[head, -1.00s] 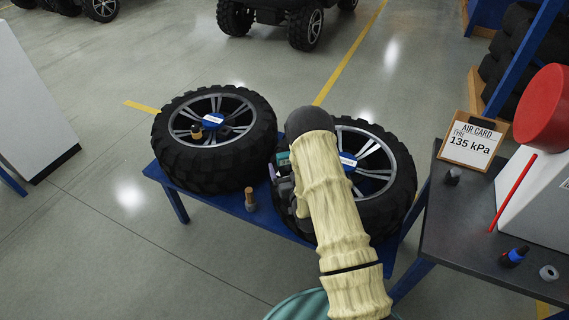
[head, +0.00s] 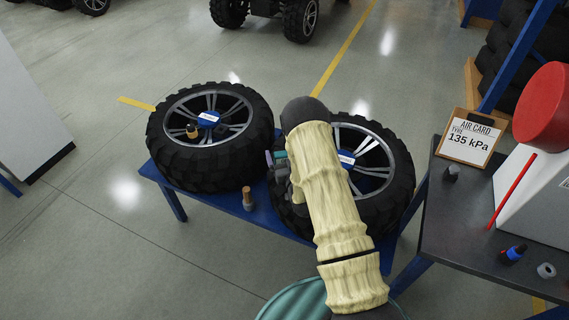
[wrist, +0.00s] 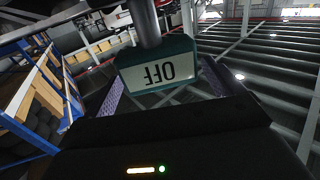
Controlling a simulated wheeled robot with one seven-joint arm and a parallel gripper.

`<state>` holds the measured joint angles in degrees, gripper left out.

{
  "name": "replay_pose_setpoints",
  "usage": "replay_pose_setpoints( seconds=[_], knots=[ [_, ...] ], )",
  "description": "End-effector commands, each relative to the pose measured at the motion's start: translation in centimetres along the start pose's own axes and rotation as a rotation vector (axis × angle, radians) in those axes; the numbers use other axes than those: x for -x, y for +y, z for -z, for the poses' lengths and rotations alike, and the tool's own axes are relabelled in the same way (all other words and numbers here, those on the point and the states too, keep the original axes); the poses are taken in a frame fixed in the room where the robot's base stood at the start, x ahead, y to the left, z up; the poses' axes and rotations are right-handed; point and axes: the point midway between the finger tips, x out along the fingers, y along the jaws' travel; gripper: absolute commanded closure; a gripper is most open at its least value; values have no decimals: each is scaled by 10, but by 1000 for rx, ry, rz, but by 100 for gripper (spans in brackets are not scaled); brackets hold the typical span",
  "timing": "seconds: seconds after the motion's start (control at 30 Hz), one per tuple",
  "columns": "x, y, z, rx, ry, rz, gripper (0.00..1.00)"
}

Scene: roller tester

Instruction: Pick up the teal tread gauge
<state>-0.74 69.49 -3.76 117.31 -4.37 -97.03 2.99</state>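The teal tread gauge (wrist: 157,64) fills the middle of the wrist view, its display reading OFF upside down and its dark grey stem pointing up. In the head view, a small teal part of the gauge (head: 280,155) shows beside a lilac finger, at the left edge of the right wheel (head: 396,190). My arm hides most of my gripper and gauge there.
A dark table (head: 445,235) at right holds an air card (head: 468,137) and small parts.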

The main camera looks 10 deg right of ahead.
Motion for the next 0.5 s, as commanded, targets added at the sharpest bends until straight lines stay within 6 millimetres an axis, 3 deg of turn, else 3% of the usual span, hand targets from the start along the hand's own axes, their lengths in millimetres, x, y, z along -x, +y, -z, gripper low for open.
replay_pose_setpoints(
  seconds=[0.03, 0.27, 0.5],
  knots=[
    [0, 0, 0, 0, 0, 0, 15],
    [0, -3, 0, 0, -1, 5, 60],
    [0, -4, 1, 0, 2, 7, 63]
  ],
)
